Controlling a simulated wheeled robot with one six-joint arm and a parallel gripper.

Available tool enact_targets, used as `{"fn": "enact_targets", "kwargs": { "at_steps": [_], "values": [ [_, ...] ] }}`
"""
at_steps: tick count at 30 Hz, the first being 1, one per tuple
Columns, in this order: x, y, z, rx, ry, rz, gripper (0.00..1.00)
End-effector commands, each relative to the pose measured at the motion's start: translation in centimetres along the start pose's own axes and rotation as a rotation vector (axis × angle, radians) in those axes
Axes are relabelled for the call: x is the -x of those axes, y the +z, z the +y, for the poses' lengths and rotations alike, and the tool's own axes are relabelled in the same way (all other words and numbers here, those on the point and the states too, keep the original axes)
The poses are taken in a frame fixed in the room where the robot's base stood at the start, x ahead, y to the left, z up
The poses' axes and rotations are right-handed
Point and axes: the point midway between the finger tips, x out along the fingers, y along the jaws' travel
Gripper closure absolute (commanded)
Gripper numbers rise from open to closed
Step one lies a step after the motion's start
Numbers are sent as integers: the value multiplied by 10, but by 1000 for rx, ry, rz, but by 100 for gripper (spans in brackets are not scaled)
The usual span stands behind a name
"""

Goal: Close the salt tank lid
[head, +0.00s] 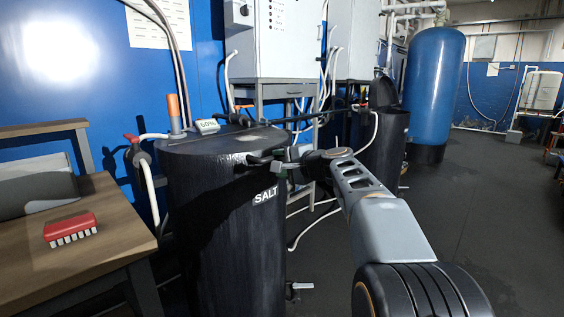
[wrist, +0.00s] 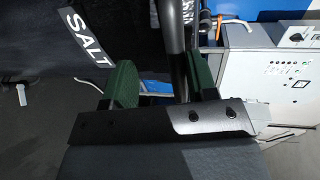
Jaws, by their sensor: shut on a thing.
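The salt tank (head: 225,225) is a tall black cylinder with a white SALT label (head: 266,195), which also shows in the wrist view (wrist: 85,36). Its dark lid (head: 222,144) lies about flat across the top; I cannot tell whether a small gap remains at the rim. A black handle (head: 257,159) sticks out from the lid's right side. My gripper (head: 287,164) is at that handle, beside the tank's upper edge. In the wrist view, the green finger pads of my gripper (wrist: 164,84) stand on both sides of a dark bar (wrist: 177,45), apparently the handle.
A wooden bench (head: 115,235) with a red brush (head: 70,229) stands at left. An orange-topped tube (head: 175,112) and a small display (head: 207,126) are behind the lid. Another black tank (head: 383,150) and a blue tank (head: 433,85) stand behind.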

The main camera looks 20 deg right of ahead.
Motion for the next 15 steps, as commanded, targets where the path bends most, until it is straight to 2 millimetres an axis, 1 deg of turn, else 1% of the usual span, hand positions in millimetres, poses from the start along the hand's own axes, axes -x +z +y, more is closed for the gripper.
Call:
{"fn": "enact_targets", "kwargs": {
  "at_steps": [1,5,8,11,15],
  "values": [
    [-3,-1,8,-8,14,-3,58],
    [-2,-1,7,-9,14,-3,58],
    [5,-1,6,-7,12,-1,58],
    [20,-2,4,-6,11,2,58],
    [50,-2,1,-6,6,7,58]
  ]
}}
